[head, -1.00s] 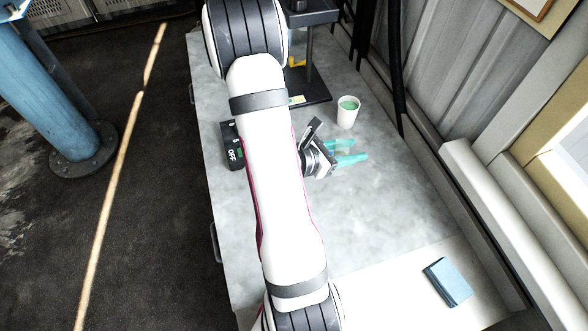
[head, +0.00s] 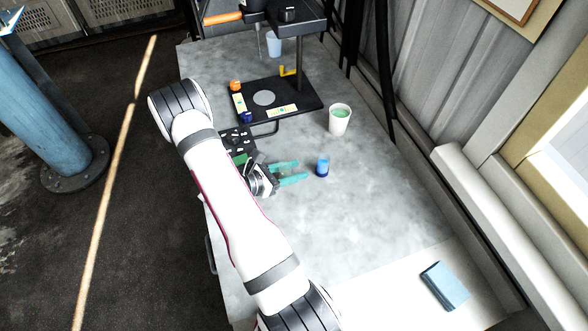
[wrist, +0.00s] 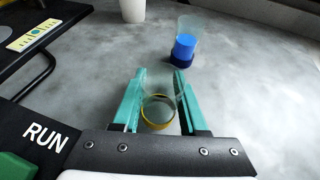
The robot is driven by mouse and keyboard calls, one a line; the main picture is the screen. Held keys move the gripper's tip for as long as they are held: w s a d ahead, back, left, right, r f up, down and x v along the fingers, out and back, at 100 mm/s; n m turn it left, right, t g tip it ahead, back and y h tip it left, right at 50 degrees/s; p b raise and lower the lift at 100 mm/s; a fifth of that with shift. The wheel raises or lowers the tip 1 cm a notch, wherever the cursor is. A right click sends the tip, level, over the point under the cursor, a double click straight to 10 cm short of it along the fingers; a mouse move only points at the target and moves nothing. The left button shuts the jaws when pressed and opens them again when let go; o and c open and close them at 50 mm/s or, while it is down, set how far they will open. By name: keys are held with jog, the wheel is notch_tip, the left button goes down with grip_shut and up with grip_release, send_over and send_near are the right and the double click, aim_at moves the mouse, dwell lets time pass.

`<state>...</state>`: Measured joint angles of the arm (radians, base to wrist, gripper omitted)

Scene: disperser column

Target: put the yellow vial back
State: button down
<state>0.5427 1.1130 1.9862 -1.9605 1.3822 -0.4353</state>
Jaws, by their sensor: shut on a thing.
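The yellow vial (wrist: 158,112) is a clear tube with a yellow ring at its near end, seen in the wrist view. It sits between the teal fingers of my gripper (wrist: 158,100), which is shut on it. In the head view my gripper (head: 291,173) is low over the bench, right of the control box, and the held vial is hard to make out there. A blue vial (head: 322,167) stands upright on the bench just beyond the fingertips, apart from them; it also shows in the wrist view (wrist: 184,47).
A white cup (head: 340,120) with green contents stands behind the blue vial. The disperser stand's black base (head: 312,99) is at the back. The black control box (head: 237,140) lies left of my gripper. A blue block (head: 444,286) lies front right. The bench's middle is clear.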

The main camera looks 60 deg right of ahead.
jog(key=shift+c, duration=2.2)
grip_release()
jog(key=shift+f, duration=0.1)
jog(key=v, duration=1.2)
jog(key=s+a+r+m+t+y, duration=0.2)
jog(key=s+a+r+m+y, duration=0.1)
jog(key=a, duration=0.6)
jog(key=s+a+r+m+t+y, duration=0.2)
jog(key=s+a+r+m+y, duration=0.1)
jog(key=a+r+m+y, duration=0.3)
jog(key=s+a+r+m+t+y, duration=0.2)
jog(key=s+a+r+m+y, duration=0.2)
jog(key=a+r+m, duration=0.4)
jog(key=a, duration=0.5)
jog(key=shift+a+r+m, duration=0.2)
jog(key=shift+a+m, duration=0.05)
jog(key=shift+m, duration=0.05)
